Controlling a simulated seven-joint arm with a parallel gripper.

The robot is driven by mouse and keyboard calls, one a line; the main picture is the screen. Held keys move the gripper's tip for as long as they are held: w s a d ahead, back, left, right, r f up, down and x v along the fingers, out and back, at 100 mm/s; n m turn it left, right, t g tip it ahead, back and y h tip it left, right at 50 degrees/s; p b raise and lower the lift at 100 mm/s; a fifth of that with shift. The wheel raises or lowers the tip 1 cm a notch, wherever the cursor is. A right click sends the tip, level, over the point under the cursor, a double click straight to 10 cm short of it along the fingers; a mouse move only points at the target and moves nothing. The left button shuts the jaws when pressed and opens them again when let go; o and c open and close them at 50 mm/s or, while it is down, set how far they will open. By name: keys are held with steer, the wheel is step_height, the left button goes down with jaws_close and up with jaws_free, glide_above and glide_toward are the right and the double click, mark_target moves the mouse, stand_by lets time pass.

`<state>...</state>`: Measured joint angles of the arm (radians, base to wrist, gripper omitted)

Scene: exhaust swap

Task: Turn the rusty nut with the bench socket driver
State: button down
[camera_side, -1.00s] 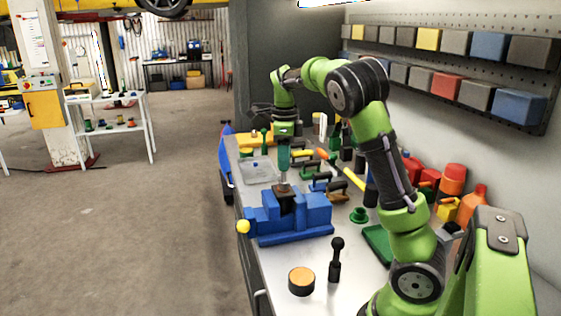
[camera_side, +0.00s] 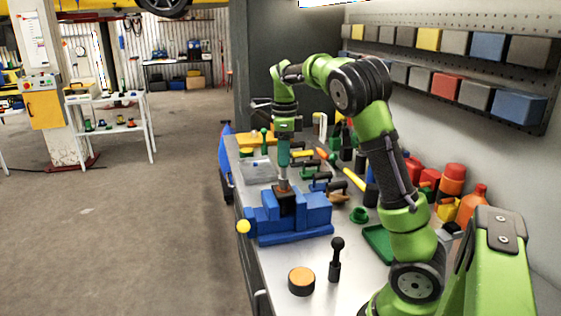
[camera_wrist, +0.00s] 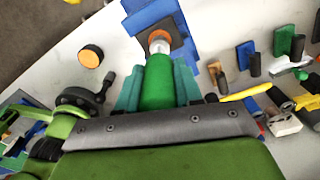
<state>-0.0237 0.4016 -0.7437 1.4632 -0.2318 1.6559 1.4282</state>
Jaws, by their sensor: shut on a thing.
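My gripper (camera_side: 284,158) is above the blue vise (camera_side: 312,212), with its teal fingers shut on the green handle of the socket driver (camera_wrist: 158,82). The driver points down, and its pale metal end shows in the wrist view over the orange-brown rusty nut (camera_wrist: 159,35). The socket end appears to be at the nut and covers part of it. The nut sits on a dark block (camera_wrist: 177,28) held in the vise, which also shows in the wrist view (camera_wrist: 150,14). The nut is too small to make out in the side view.
A black-knobbed lever (camera_side: 336,262) and an orange-topped round piece (camera_side: 301,281) stand in front of the vise. Hand tools, a green tray (camera_side: 380,243) and orange bottles (camera_side: 474,205) crowd the right of the bench. A clear tray (camera_side: 256,171) lies behind the vise.

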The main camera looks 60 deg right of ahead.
steer(key=shift+r, duration=0.35)
steer(key=shift+r, duration=1.25)
